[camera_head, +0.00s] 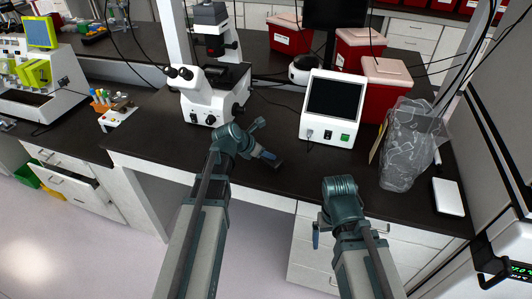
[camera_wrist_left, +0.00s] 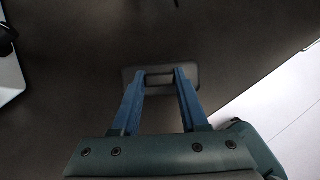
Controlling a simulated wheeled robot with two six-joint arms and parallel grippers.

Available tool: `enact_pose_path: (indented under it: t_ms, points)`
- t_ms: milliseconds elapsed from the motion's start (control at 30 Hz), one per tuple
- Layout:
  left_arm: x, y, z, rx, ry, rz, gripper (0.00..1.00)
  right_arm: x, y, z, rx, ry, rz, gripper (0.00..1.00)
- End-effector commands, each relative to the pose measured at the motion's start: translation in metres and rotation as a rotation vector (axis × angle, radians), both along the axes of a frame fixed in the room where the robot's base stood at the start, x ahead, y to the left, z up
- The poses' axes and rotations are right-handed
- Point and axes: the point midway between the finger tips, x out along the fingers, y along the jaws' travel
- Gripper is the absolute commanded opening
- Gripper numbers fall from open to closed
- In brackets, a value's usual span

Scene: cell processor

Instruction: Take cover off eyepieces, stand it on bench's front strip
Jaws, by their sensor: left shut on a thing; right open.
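The cover (camera_wrist_left: 188,73) is a small dark grey piece with a rounded rectangular outline. My left gripper (camera_wrist_left: 160,80) is shut on its middle part, with a blue finger on each side. In the head view the cover (camera_head: 278,164) is at the tip of my left gripper (camera_head: 270,157), over the bench's front strip (camera_head: 235,172). I cannot tell whether it touches the bench. The microscope's two eyepieces (camera_head: 179,72) are bare, up and left of my left gripper. My right gripper (camera_head: 317,236) is open, low in front of the bench; its fingers are partly hidden.
The white microscope (camera_head: 208,100) stands behind my left gripper. A white screen device (camera_head: 331,110) stands right of it. A plastic-wrapped object (camera_head: 411,145) and a white box (camera_head: 448,197) are at the right. The dark bench around the cover is clear.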

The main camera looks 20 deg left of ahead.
Motion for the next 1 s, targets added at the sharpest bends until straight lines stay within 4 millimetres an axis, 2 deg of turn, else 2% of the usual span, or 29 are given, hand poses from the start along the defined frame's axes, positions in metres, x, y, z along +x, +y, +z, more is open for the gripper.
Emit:
enact_pose_path:
  t_ms: [33,133,467,500,667,1000]
  points:
    - [0.0000,0.0001,-0.0113,0.000,0.000,0.000,0.00,0.0000,0.0000,-0.0114,0.000,0.000,0.000,0.97]
    - [0.0001,0.0001,-0.0179,0.000,0.000,0.000,0.00,0.0000,0.0000,-0.0180,0.000,0.000,0.000,0.97]
    - [0.0000,0.0001,-0.0188,0.000,0.000,0.000,0.00,0.0000,0.0000,-0.0188,0.000,0.000,0.000,0.97]
    - [0.0000,0.0001,-0.0188,0.000,0.000,0.000,0.49,0.0000,0.0000,-0.0188,0.000,0.000,0.000,0.97]
    - [0.0000,0.0001,-0.0188,0.000,0.000,0.000,0.78,0.0000,0.0000,-0.0188,0.000,0.000,0.000,0.97]
    - [-0.0014,0.0007,-0.0163,0.000,0.000,0.000,0.78,0.0001,0.0000,-0.0163,0.000,0.000,0.000,0.97]
